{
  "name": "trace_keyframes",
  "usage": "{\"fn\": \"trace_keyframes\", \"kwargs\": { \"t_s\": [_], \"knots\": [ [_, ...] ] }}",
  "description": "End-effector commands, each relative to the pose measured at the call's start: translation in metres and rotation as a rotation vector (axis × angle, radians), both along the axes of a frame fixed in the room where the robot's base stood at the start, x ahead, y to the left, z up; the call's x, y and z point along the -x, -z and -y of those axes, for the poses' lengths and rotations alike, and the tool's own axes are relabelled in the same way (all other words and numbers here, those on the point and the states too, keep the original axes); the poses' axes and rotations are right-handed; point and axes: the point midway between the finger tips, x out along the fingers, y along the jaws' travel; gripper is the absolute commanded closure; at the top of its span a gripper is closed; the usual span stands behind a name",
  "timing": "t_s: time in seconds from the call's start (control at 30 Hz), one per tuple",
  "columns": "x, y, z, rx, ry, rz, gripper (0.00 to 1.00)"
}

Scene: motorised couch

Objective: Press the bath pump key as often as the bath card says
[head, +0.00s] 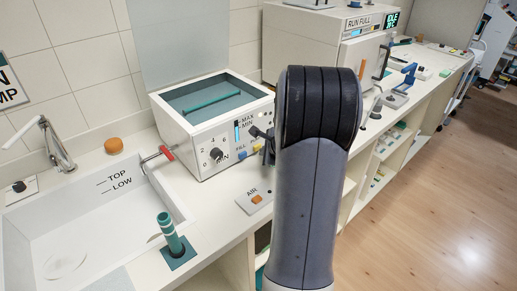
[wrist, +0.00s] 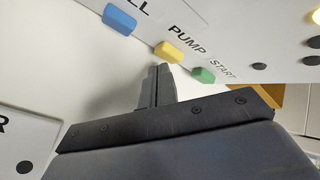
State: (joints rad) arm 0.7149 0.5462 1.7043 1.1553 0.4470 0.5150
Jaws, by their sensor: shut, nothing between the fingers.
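The white bath (head: 187,120) stands on the counter with its lid raised and MAX and MIN marks on its front. In the wrist view the yellow key (wrist: 169,52) sits by the word PUMP, between a blue key (wrist: 119,19) and a green key (wrist: 204,75) marked START. My gripper (wrist: 157,68) is shut and empty, its tips just below the yellow key in the picture; I cannot tell whether they touch it. In the head view my arm hides part of the panel. A card (head: 10,88) at the left edge is cut off, showing only "N" and "MP".
A sink (head: 100,225) with a tap (head: 55,145) lies left of the bath. A red-handled lever (head: 166,152), an AIR plate with an orange key (head: 256,199) and a teal-green cylinder (head: 169,234) are near. A RUN FULL machine (head: 325,50) stands behind. Open floor lies right.

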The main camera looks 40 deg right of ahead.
Motion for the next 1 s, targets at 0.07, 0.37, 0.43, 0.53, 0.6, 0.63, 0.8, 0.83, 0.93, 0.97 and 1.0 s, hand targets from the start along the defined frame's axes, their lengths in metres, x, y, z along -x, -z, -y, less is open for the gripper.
{"fn": "trace_keyframes", "kwargs": {
  "t_s": [0.07,0.37,0.43,0.53,0.6,0.63,0.8,0.83,0.93,0.97,1.0],
  "knots": [
    [-0.0001,0.0001,0.0,0.0,0.0,0.0,1.0],
    [-0.0034,0.0,-0.0003,0.0,0.0,0.0,1.0],
    [-0.0041,0.0002,-0.0003,0.0,0.0,-0.001,1.0],
    [-0.0053,0.0003,-0.0004,0.0,0.0,-0.001,1.0],
    [-0.0061,0.0003,-0.0005,0.0,0.0,-0.001,1.0],
    [-0.0065,0.0004,-0.0004,0.0,0.0,-0.001,1.0],
    [-0.0086,0.0003,-0.0006,-0.001,0.0,-0.001,1.0],
    [-0.009,0.0003,-0.0006,-0.001,0.0,-0.001,1.0],
    [-0.0097,0.0003,-0.0006,-0.001,0.0,-0.001,1.0],
    [-0.0096,0.0004,-0.0007,-0.001,0.001,0.0,1.0],
    [-0.0096,0.0002,-0.0006,-0.001,0.001,0.0,1.0]
  ]
}}
